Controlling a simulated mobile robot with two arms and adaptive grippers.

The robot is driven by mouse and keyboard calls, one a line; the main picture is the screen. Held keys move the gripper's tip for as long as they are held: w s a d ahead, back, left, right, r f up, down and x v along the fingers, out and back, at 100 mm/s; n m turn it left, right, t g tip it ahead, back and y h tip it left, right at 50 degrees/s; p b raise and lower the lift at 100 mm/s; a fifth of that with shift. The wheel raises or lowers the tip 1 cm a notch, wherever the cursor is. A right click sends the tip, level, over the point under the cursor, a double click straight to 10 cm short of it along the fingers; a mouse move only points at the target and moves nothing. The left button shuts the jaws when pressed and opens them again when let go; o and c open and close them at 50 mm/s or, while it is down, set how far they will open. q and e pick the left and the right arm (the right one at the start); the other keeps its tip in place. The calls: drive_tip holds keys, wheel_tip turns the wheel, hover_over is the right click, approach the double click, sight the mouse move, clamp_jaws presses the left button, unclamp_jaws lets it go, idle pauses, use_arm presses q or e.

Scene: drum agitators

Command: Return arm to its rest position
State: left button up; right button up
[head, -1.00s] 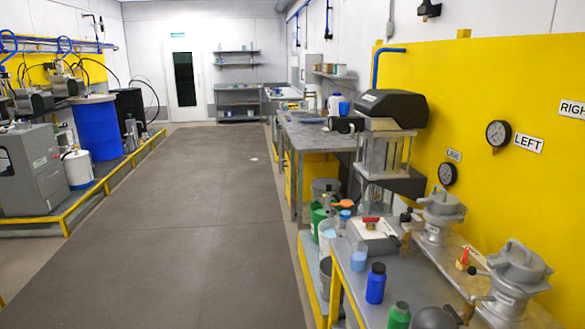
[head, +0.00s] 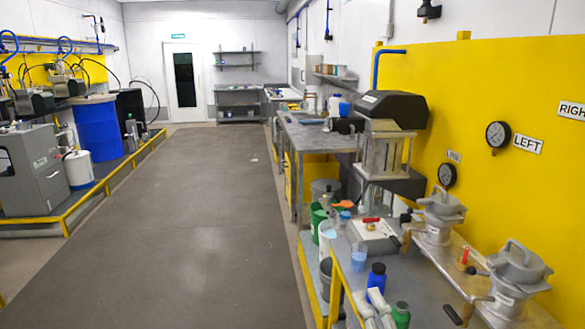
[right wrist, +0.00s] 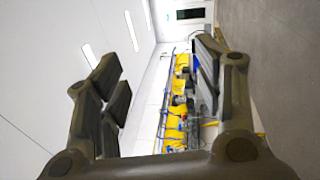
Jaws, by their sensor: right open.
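My right gripper (head: 367,294) shows at the bottom edge of the head view as two pale fingers, between a blue bottle (head: 376,281) and the bench's yellow front rail. In the right wrist view its dark fingers (right wrist: 158,75) stand wide apart, with nothing between them. The rest of my right arm is out of the head view. A green bottle (head: 400,316) stands just right of the fingers. I cannot tell whether the fingers touch either bottle. My left gripper is in neither view.
The right bench (head: 428,262) holds a blue cup (head: 358,257), a grey box with a red handle (head: 373,228) and two lidded metal pots (head: 438,214). The wide floor aisle (head: 190,230) is clear. A yellow rail (head: 100,186) edges the left platform.

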drive_tip(key=s+d+f+m+g+h, duration=0.35)
drive_tip(key=d+f+m+h, duration=0.2)
drive_tip(key=f+m, duration=0.35)
drive_tip(key=s+d+f+m+g+y, duration=0.1)
drive_tip(key=s+f+m+g, duration=0.45)
drive_tip(key=s+f, duration=0.4)
drive_tip(key=s+d+f+m+g+y, duration=0.1)
drive_tip(key=s+f+m+g, duration=0.5)
drive_tip(key=s, duration=0.6)
wheel_tip(320, 180, down, 28)
drive_tip(key=s+n+g, duration=0.2)
drive_tip(key=s+d+f+g, duration=0.1)
drive_tip(key=s+d+f, duration=0.1)
drive_tip(key=s+f, duration=1.2)
drive_tip(key=shift+s+d+h, duration=0.3)
drive_tip(key=shift+s+h, duration=0.05)
drive_tip(key=shift+s, duration=0.85)
drive_tip(key=shift+f, duration=0.1)
drive_tip(key=shift+c, duration=0.3)
